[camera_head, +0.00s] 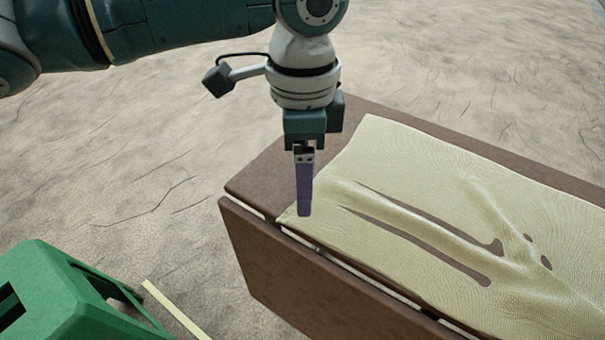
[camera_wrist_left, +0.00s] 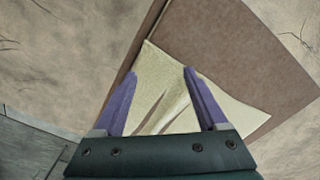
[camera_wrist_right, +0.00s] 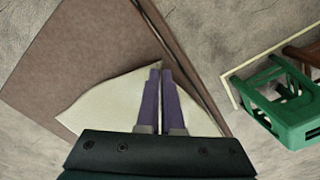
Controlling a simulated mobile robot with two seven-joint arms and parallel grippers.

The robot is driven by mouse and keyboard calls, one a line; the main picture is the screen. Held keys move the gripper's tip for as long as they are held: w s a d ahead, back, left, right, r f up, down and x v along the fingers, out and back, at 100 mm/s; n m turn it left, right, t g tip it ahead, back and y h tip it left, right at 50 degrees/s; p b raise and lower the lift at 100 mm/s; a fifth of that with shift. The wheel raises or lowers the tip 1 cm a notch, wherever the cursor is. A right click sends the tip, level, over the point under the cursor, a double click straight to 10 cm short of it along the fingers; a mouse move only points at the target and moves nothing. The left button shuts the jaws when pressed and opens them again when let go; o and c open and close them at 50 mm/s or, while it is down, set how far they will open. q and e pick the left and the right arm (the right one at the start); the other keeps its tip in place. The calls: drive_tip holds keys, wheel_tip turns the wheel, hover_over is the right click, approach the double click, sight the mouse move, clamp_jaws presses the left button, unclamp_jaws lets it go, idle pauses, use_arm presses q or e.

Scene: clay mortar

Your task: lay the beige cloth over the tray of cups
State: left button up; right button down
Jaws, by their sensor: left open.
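The beige cloth (camera_head: 400,180) lies spread over the brown table top, with raised folds and brown patches showing through it. My left gripper (camera_head: 304,212) points down at the cloth's near left corner, its fingers apart. In the left wrist view the cloth (camera_wrist_left: 160,72) lies between and beyond the open fingers (camera_wrist_left: 158,78). My right gripper (camera_wrist_right: 160,75) is outside the head view. In the right wrist view its fingers are close together at a corner of the cloth (camera_wrist_right: 100,105), apparently pinching it. I cannot make out the tray or any cups.
The brown table (camera_head: 270,170) has a bare strip at its left end and a narrow gap along its near side. A green stool (camera_head: 70,295) stands at lower left, beside a pale strip (camera_head: 175,308) on the cracked clay floor.

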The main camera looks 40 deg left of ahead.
use_arm(q)
drive_tip(key=shift+f, duration=1.95)
drive_tip(key=shift+c, duration=0.7)
drive_tip(key=shift+a, duration=0.1)
clamp_jaws()
drive_tip(key=shift+r, duration=2.55)
